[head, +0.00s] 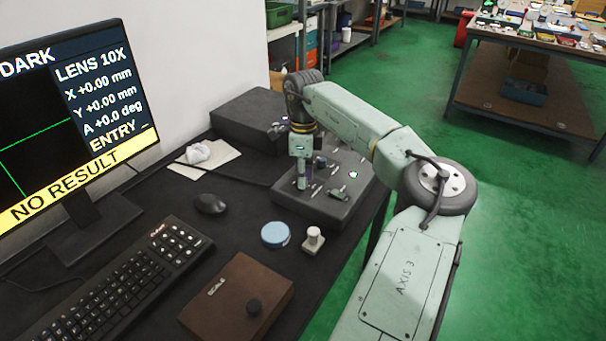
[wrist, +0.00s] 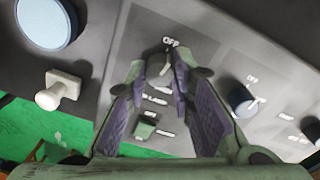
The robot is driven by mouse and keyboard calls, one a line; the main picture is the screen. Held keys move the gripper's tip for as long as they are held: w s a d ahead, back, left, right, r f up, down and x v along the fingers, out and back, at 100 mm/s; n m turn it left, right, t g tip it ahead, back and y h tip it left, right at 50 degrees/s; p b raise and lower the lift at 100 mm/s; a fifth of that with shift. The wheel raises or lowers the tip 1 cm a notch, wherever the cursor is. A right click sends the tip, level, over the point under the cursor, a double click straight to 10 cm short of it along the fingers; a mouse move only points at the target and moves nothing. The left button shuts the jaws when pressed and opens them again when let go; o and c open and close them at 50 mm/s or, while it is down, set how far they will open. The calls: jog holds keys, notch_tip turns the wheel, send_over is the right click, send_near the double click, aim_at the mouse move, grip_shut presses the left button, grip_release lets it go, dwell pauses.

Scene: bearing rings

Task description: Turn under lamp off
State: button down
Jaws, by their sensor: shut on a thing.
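My gripper (head: 302,182) reaches down onto the grey control box (head: 345,213) on the dark desk. In the wrist view my gripper's purple-padded fingers (wrist: 160,88) are closed on a small grey knob (wrist: 158,66). The label "OFF" is printed on the panel just beyond the knob. Other lettering near the knob is partly hidden by the fingers. A second, dark blue knob (wrist: 241,99) with its own labels is to the right, apart from my gripper. A green piece (wrist: 146,128) shows between the fingers, nearer the camera. The under lamp itself is not identifiable.
The monitor (head: 75,120) reads "DARK" and "NO RESULT". A blue round lid (head: 275,235) and a white knobbed piece (head: 313,240) lie in front of the box. A mouse (head: 210,203), keyboard (head: 110,285) and brown box (head: 237,298) are to the left.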

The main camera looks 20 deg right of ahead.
jog(key=shift+w+n, duration=0.1)
jog(key=shift+n, duration=1)
jog(key=c, duration=1.4)
grip_release()
jog(key=shift+o, duration=0.2)
notch_tip(320, 180, up, 12)
jog(key=shift+w, duration=0.15)
